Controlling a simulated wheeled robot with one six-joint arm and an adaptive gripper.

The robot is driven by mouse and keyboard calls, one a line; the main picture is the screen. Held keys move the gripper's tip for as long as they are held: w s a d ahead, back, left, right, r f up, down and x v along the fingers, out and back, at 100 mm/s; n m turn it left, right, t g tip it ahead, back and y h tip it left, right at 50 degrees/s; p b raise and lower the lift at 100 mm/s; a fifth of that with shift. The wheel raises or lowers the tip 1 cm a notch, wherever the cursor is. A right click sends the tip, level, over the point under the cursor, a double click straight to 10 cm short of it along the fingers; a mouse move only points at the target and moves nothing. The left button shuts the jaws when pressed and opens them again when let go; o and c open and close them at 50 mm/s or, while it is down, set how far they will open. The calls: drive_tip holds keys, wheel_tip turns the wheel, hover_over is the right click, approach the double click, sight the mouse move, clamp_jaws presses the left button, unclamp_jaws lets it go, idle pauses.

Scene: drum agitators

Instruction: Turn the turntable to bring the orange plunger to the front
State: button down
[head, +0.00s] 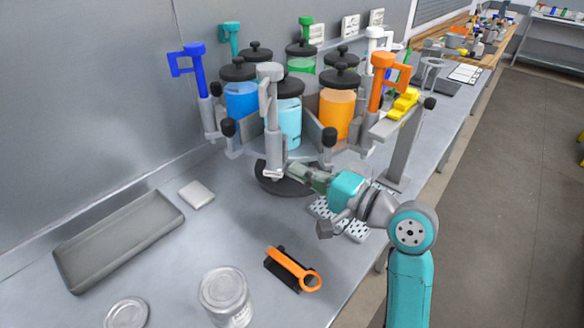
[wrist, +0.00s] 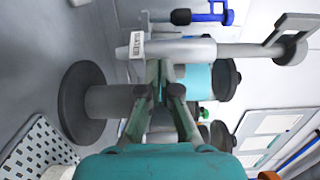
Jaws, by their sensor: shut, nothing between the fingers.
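The turntable (head: 308,128) carries several lidded jars, with upright plungers around its rim, on a dark round base (head: 284,182). The orange plunger (head: 381,85) stands upright at its right side, right of the orange jar (head: 337,114). A grey plunger (head: 270,88) stands at the front, a blue one (head: 198,76) at the left. My gripper (head: 288,172) is shut and empty, low at the front beside the grey plunger's holder. In the wrist view my fingertips (wrist: 163,80) are at the labelled grey holder (wrist: 180,50); I cannot tell whether they touch it.
A yellow stepped piece (head: 404,104) sits on a grey stand (head: 402,150) close right of the turntable. A perforated plate (head: 342,220) lies below my gripper. An orange-handled tool (head: 292,268), a can (head: 225,294) and a grey tray (head: 120,240) are on the bench in front.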

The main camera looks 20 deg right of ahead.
drive_tip(key=v, duration=0.9)
drive_tip(key=shift+s+d, duration=0.15)
drive_tip(key=shift+s, duration=0.1)
drive_tip(key=shift+f, duration=0.1)
